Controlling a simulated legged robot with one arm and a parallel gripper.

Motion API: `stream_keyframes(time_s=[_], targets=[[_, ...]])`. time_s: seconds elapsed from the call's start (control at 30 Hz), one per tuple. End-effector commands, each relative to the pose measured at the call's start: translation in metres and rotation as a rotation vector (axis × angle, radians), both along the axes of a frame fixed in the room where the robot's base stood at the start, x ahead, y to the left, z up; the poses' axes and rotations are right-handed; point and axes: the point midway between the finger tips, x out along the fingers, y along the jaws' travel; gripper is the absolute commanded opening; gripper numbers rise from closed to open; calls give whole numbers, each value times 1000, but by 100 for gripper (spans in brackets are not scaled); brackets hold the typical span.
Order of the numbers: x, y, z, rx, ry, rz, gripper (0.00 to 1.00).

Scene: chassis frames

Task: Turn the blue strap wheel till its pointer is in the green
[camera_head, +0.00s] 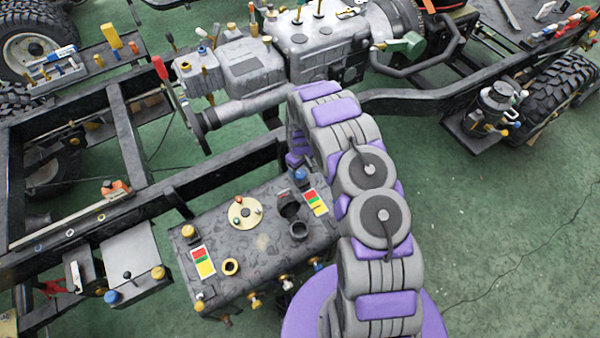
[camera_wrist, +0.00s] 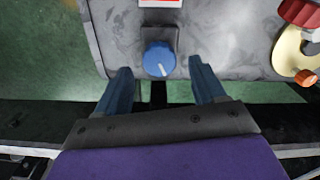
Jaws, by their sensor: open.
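In the head view a blue knob (camera_head: 301,174) shows on the tank, beside a plate with red, yellow and green fields (camera_head: 315,202). My gripper (camera_wrist: 160,67) is open, one finger on each side of the wheel, with gaps to both. Only a white and red edge of a plate (camera_wrist: 160,3) shows in the wrist view, so the pointer's field cannot be read.
A cream disc (camera_wrist: 290,50) with red and orange knobs lies right of the wheel in the wrist view. The tank also carries a second coloured plate (camera_head: 203,261) and dark cups (camera_head: 299,230). Chassis rails (camera_head: 230,160) run behind it.

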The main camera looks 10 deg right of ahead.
Motion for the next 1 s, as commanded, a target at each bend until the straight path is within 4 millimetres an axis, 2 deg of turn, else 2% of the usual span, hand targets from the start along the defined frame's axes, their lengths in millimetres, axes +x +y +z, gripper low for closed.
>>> stream_keyframes(time_s=[0.03,0.2,0.57,1.0], targets=[[0,0,-8,0,1,0,69],[0,0,-22,0,1,-2,69],[0,0,-26,0,1,-1,69],[0,0,-26,0,1,-1,28]])
